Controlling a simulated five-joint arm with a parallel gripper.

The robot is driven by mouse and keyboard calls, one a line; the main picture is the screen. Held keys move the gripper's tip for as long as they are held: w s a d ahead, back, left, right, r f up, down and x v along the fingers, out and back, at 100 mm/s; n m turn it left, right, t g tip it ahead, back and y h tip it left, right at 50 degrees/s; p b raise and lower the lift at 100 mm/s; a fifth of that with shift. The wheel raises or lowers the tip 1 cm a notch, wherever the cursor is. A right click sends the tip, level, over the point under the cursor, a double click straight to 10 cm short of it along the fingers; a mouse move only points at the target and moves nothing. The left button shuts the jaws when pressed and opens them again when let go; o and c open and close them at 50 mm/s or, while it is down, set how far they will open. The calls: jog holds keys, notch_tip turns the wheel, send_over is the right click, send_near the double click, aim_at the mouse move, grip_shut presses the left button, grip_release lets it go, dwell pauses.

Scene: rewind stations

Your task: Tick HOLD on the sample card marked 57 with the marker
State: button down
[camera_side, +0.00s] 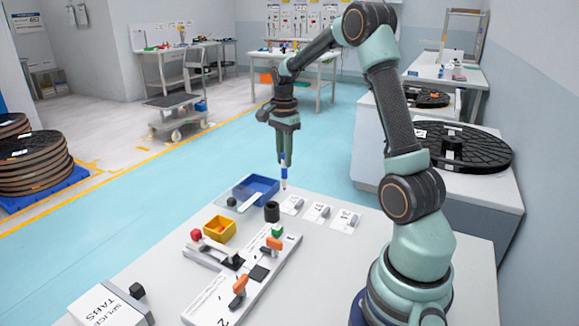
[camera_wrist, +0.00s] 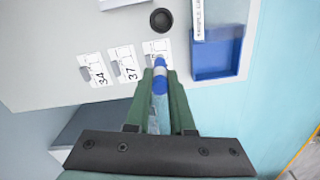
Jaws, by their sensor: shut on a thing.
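My gripper (camera_side: 284,155) is shut on an upright blue and white marker (camera_side: 284,174), which also shows in the wrist view (camera_wrist: 160,82). The marker is above the card nearest the blue tray; contact cannot be told. Three white sample cards lie in a row: the near-tray card (camera_side: 291,204), the middle card (camera_side: 316,212) and the far card (camera_side: 346,220). In the wrist view, the far card (camera_wrist: 92,68) seems to read 34 and the middle card (camera_wrist: 123,63) 37 or 57. The marker hides the third card's (camera_wrist: 157,47) number. No tick is readable.
A black cup (camera_side: 271,211) stands beside the cards, with the blue tray (camera_side: 262,182) behind it. A yellow bin (camera_side: 219,229) and a board with orange-handled clamps (camera_side: 250,278) lie nearer the front. Bare table lies right of the cards.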

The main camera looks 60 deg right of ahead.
aim_at(285, 184)
jog(key=shift+f, duration=0.15)
jog(key=shift+f, duration=2.85)
jog(key=shift+f, duration=0.55)
jog(key=shift+r, duration=3.55)
